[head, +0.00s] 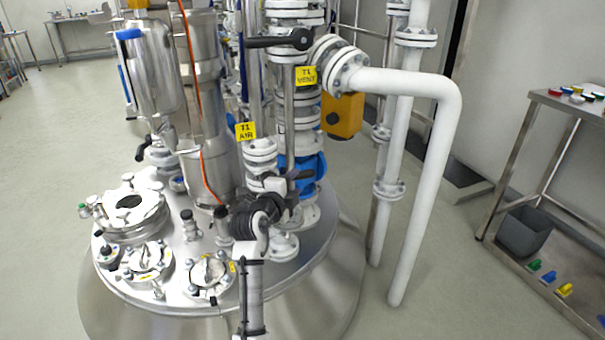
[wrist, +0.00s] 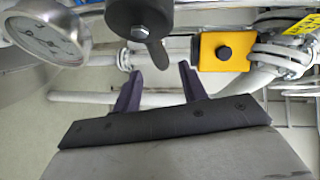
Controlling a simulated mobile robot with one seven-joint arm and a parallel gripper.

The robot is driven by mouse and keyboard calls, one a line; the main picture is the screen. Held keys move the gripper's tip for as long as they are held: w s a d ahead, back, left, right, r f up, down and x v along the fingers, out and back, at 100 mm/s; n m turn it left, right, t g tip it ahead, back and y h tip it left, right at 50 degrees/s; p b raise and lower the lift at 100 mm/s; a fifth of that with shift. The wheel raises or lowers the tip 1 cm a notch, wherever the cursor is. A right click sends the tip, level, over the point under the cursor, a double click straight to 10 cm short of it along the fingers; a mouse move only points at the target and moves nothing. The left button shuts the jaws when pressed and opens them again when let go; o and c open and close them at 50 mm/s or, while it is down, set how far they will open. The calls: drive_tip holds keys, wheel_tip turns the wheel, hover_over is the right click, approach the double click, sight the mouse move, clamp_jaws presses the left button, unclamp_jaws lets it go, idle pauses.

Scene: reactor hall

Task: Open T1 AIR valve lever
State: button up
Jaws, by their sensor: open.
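The yellow T1 AIR tag (head: 245,131) hangs on the flanged pipe stack above the steel vessel lid. In the head view my gripper (head: 289,182) is in front of this stack, below and right of the tag, and hides part of the valve. In the wrist view my gripper (wrist: 161,72) is open, with nothing between its two dark fingers. A dark lever with a rounded hub (wrist: 140,18) is just beyond the fingertips; its narrow end (wrist: 157,54) lines up with the gap between them. I cannot tell how far it is from the fingers.
A second black lever (head: 268,42) sits higher, near the T1 VENT tag (head: 306,76). A round gauge (wrist: 48,36) is close on the left in the wrist view. A yellow box (head: 342,115) and white pipes (head: 440,130) stand right. Floor is clear at left.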

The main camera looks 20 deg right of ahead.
sight(300, 177)
drive_tip(key=x, duration=0.6)
drive_tip(key=shift+w+d+p, duration=0.15)
drive_tip(key=shift+w+p, duration=0.05)
drive_tip(key=shift+p, duration=0.15)
clamp_jaws()
